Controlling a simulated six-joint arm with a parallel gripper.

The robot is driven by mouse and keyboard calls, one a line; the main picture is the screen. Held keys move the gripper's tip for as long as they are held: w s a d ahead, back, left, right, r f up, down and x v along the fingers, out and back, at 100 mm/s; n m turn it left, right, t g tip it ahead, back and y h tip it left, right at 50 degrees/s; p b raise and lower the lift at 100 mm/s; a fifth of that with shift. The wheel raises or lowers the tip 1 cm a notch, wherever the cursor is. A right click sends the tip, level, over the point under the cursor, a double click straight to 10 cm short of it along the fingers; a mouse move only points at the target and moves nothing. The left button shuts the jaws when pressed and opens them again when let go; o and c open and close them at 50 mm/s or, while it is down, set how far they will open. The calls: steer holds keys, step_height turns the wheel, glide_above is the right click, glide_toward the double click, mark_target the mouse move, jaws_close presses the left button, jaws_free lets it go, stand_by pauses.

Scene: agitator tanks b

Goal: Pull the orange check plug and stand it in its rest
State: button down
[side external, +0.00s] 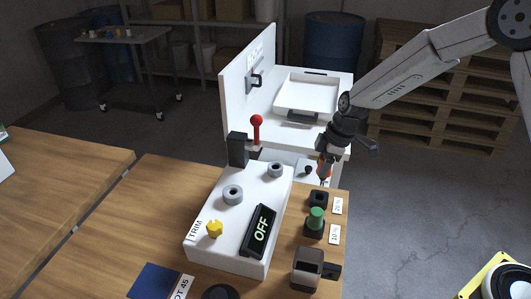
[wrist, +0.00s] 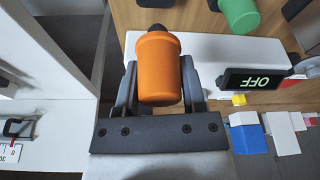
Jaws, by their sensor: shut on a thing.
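My gripper (side external: 326,158) is shut on the orange check plug (wrist: 158,68), with one finger on each side of it. In the side view the orange plug (side external: 324,168) hangs upright, its dark tip pointing down. It is a little above a black square holder (side external: 318,200) beside the "20 %" label; the tip seems apart from the holder. A green plug (side external: 316,218) stands in a similar black holder beside the "10 %" label, and it also shows in the wrist view (wrist: 240,14). I cannot tell which holder is the rest.
The white control box (side external: 215,240) carries grey rings, a yellow knob (side external: 214,229) and a display (side external: 261,231) reading OFF. A red-knobbed lever (side external: 256,122) stands behind it. A grey-and-black block (side external: 307,268) sits at the front. A white cabinet with a tray (side external: 306,93) stands behind.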

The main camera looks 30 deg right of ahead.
mark_target(321, 179)
steer(key=shift+f, duration=2.7)
steer(key=shift+f, duration=1.6)
steer(key=shift+c, duration=0.5)
jaws_free()
steer(key=shift+r, duration=0.1)
steer(key=shift+v, duration=3.75)
